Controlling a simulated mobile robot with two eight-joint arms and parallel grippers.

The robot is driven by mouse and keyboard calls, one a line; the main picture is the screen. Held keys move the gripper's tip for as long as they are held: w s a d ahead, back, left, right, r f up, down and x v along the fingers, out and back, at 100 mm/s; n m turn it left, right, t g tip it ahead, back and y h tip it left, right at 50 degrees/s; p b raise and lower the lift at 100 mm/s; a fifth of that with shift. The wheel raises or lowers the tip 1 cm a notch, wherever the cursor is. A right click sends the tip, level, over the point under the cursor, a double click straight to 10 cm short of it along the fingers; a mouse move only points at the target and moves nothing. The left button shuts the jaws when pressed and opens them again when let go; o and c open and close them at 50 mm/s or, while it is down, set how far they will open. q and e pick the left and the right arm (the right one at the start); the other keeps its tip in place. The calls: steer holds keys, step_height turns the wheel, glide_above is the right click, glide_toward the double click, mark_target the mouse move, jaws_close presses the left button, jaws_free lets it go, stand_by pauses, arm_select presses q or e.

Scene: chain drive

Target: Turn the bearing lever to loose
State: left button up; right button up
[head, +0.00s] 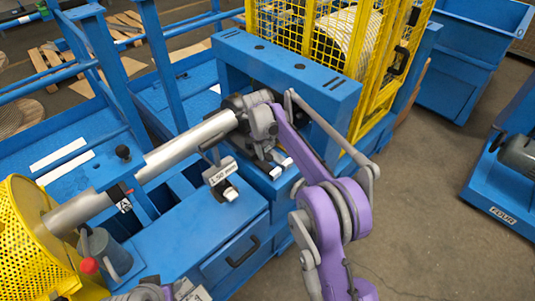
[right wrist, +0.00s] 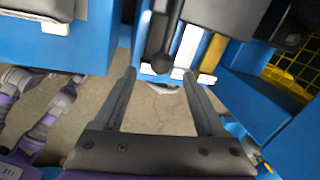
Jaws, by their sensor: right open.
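My right gripper (head: 268,152) reaches down at the blue machine frame, beside the end of the silver shaft (head: 190,145). It is open in the right wrist view (right wrist: 160,76), its two fingers apart.
A tag reading about 1.50 mm (head: 222,172) stands left of the right gripper. A yellow perforated drum (head: 25,215), a red knob (head: 89,266) and a drawer handle (head: 243,252) are at the left and front. A yellow mesh guard (head: 285,25) stands behind.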

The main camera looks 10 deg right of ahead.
steer(key=r, duration=0.3)
steer(key=a+r, duration=0.1)
steer(key=r, duration=0.1)
steer(key=shift+s+r, duration=0.35)
steer(key=shift+s, duration=0.05)
